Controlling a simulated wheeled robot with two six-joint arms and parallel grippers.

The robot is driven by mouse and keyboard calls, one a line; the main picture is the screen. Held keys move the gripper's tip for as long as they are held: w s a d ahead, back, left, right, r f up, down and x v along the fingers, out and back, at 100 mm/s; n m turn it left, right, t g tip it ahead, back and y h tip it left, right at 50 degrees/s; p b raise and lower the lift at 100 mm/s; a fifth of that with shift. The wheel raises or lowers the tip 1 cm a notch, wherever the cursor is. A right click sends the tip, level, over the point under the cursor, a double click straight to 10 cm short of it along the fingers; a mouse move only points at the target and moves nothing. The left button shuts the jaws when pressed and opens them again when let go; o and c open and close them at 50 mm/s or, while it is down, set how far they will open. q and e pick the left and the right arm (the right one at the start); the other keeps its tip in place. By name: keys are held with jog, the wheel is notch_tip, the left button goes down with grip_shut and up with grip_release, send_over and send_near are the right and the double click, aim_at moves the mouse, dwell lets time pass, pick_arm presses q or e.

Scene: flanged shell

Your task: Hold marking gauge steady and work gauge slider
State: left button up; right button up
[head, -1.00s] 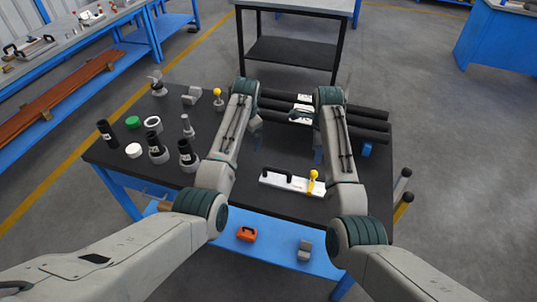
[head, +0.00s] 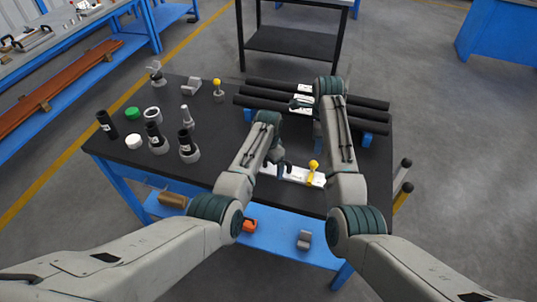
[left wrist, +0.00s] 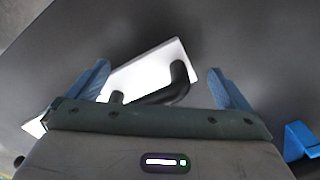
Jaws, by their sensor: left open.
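The marking gauge is a white plate (head: 296,174) lying at the front of the dark table, with a black handle on it and a yellow-knobbed slider (head: 313,166) standing towards its right end. My left gripper (head: 277,160) is over the left part of the plate and hides the handle in the head view. In the left wrist view the black handle (left wrist: 181,82) shows between the two blue fingers (left wrist: 160,72), which are open and apart from it. My right gripper (head: 318,133) is mostly hidden behind its own arm, beyond the slider; its opening cannot be made out.
Black bars (head: 262,102) lie across blue supports at the back right. Black-topped cylinders (head: 188,146), a green cap (head: 132,113) and other small parts stand on the left. An orange item (head: 250,225) and a grey block (head: 304,240) lie on the blue lower shelf (head: 275,244).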

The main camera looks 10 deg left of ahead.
pick_arm(q)
jog(key=shift+f, duration=0.75)
jog(key=shift+c, duration=0.4)
grip_shut()
dwell(0.5)
jog(key=c, duration=1.6)
grip_release()
